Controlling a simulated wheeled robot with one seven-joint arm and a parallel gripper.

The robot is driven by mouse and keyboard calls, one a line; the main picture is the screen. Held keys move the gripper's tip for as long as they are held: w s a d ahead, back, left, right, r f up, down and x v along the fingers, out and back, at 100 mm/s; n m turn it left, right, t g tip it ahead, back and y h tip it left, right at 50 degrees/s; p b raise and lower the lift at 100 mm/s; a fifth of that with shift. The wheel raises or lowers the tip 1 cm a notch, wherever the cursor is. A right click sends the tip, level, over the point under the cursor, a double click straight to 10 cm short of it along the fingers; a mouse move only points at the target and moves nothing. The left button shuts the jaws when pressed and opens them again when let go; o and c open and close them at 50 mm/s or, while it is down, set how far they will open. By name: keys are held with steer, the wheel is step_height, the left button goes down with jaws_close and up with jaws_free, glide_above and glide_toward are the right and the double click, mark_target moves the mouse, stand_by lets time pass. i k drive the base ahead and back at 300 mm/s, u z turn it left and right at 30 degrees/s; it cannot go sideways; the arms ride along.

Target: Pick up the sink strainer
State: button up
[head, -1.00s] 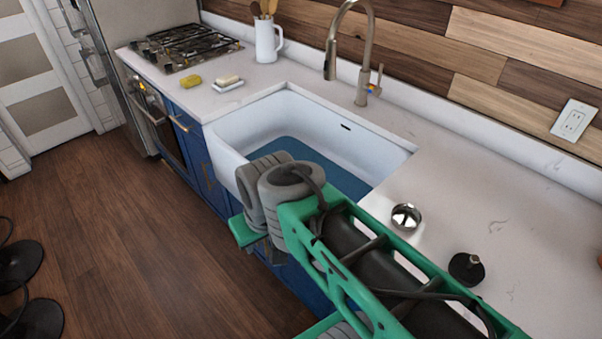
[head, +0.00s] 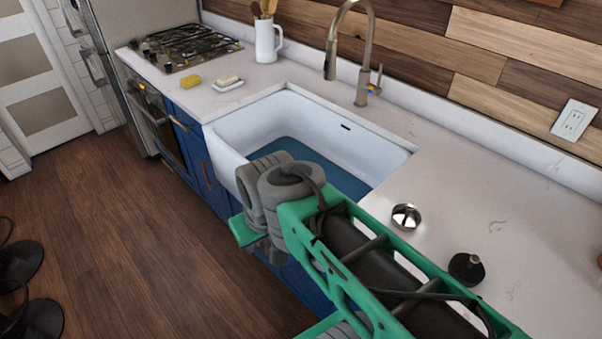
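The sink strainer (head: 406,216) appears to be the small shiny metal cup-shaped piece on the white counter, right of the sink's near right corner. It stands clear of other things. My green and grey arm crosses the lower middle of the head view, left of and below the strainer, and hides part of the sink's front. Nothing is seen touching the strainer.
A black knobbed stopper-like piece (head: 466,268) sits on the counter (head: 520,235) near the strainer. The white sink (head: 250,130) has a tall faucet (head: 366,60) behind it. A yellow sponge (head: 190,82), soap dish (head: 228,84) and white pitcher (head: 267,42) stand farther left.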

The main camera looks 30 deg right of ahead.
mark_target(404, 217)
steer(key=k, duration=1)
steer(key=u, duration=0.95)
steer(key=i, duration=0.6)
steer(key=z, duration=2.55)
